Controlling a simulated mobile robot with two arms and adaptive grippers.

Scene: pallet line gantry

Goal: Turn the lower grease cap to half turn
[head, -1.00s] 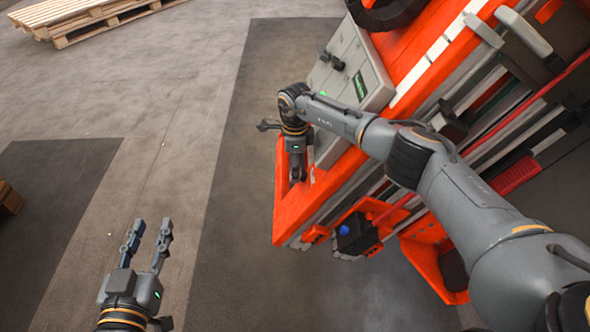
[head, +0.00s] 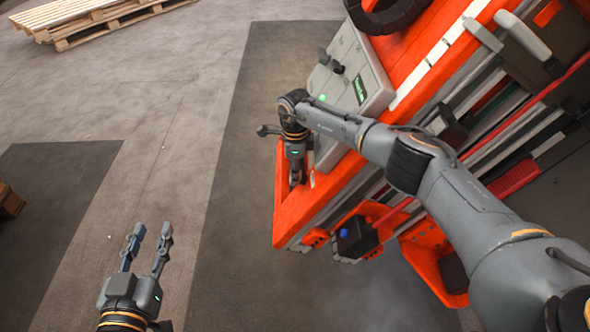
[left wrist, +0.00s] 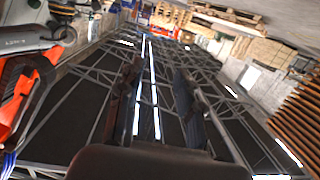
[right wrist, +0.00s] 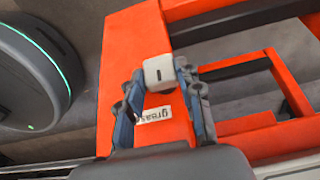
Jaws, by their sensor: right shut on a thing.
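The grease cap (right wrist: 159,71) is a small whitish block with a short dark line on its face, on the orange frame in the right wrist view. My right gripper (right wrist: 160,77) is shut on it, one finger on each side. In the head view my right gripper (head: 297,179) points down at the orange frame, and the cap is hidden there. My left gripper (head: 152,232) is open and empty over the floor at the lower left. Its two spread fingers also show in the left wrist view (left wrist: 158,72).
A label reading "grease" (right wrist: 154,114) appears upside down beside the cap. A grey control box (head: 350,72) sits on the orange machine near my right wrist. Orange bars (right wrist: 255,75) surround the cap area. A wooden pallet (head: 80,18) lies far left; floor around my left gripper is clear.

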